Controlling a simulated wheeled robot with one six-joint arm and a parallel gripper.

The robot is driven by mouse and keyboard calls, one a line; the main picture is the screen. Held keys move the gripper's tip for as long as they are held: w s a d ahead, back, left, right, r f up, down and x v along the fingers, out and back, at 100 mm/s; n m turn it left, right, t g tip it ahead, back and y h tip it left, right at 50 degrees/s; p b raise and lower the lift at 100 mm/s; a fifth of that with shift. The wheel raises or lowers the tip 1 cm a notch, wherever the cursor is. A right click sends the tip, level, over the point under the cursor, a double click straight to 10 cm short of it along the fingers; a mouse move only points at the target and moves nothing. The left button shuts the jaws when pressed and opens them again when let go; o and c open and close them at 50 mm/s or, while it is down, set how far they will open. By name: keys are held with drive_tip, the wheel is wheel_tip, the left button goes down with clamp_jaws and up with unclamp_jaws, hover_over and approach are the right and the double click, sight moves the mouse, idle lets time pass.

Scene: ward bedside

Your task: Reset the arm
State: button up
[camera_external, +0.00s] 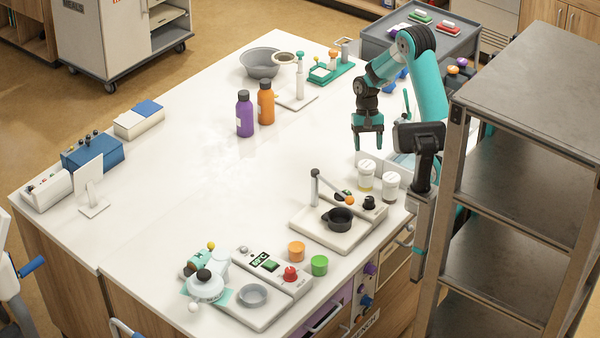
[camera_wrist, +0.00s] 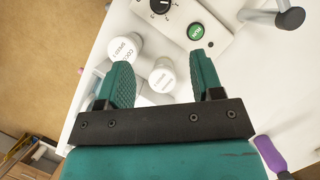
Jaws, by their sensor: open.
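My teal arm rises at the right side of the white table in the external view. My gripper (camera_external: 368,150) points down above the table's right part, with its fingers apart. In the wrist view my gripper (camera_wrist: 163,75) is open, with nothing held between its two teal fingers. Two white lidded jars, one (camera_external: 366,173) and another (camera_external: 390,185), stand below and to the right of it. In the wrist view one jar (camera_wrist: 163,76) shows between the fingertips and the other (camera_wrist: 126,47) beside the left finger, both lower than the gripper.
A stirrer device with a black pot (camera_external: 339,219) stands in front of the jars. A purple bottle (camera_external: 245,114) and an orange bottle (camera_external: 265,102) stand to the left. A tall metal shelf (camera_external: 528,130) is close on the right. The table's middle (camera_external: 200,185) is clear.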

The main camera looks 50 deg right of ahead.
idle(0.4)
drive_tip(key=s+a+r+n+t, duration=0.1)
drive_tip(key=s+a+r+n, duration=0.3)
drive_tip(key=a, duration=0.3)
drive_tip(key=s+a+r+n+t, duration=0.1)
drive_tip(key=s+a+r+n, duration=0.2)
drive_tip(key=a+n, duration=0.3)
drive_tip(key=s+a+r+n+t+y, duration=0.1)
drive_tip(key=s+a+r+n, duration=0.3)
drive_tip(key=s+a+n, duration=0.2)
drive_tip(key=shift+a+r, duration=0.3)
drive_tip(key=shift+a, duration=0.7)
